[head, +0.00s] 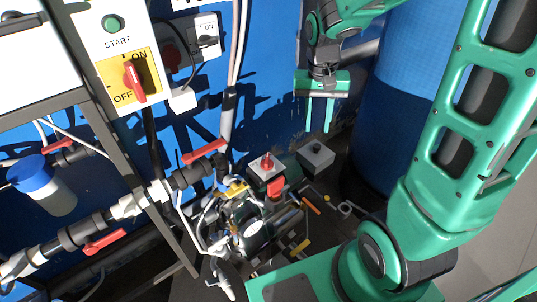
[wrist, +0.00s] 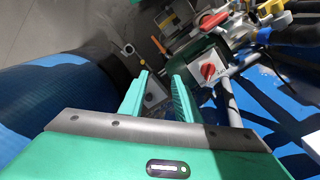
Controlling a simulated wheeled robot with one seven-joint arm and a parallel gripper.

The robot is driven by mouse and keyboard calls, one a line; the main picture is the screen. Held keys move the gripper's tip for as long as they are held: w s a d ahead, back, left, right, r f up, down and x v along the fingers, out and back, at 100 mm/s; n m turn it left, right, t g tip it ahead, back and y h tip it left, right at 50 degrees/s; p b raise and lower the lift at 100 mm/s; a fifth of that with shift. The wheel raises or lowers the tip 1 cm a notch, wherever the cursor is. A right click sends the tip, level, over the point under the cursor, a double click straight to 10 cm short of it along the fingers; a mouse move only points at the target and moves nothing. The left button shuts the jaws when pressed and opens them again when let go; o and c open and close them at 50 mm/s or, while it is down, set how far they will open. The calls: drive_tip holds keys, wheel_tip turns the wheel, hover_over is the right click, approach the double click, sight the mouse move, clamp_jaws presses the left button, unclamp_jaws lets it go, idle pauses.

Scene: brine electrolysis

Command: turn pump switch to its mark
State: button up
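The pump switch appears to be the red rotary knob (head: 267,161) on a small box with a pale face, mounted by the pump on the floor. It also shows in the wrist view as a red knob (wrist: 208,71) on a white plate, just right of the fingers. Its mark is too small to make out. My gripper (head: 318,129) hangs above and to the right of the switch in the head view, fingers pointing down. In the wrist view its two green fingers (wrist: 160,76) are apart with nothing held between them. The gripper does not touch the switch.
A grey box (head: 316,156) stands right of the switch. The pump (head: 250,228) and its pipes lie in front. A red-handled valve (head: 204,152) is to the left. A blue barrel (head: 390,120) stands at right, and a START/ON-OFF panel (head: 130,75) at upper left.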

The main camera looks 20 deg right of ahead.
hover_over(267, 158)
wheel_tip(267, 158, down, 8)
drive_tip(key=shift+y, duration=0.4)
wheel_tip(267, 158, down, 11)
drive_tip(key=shift+f, duration=0.1)
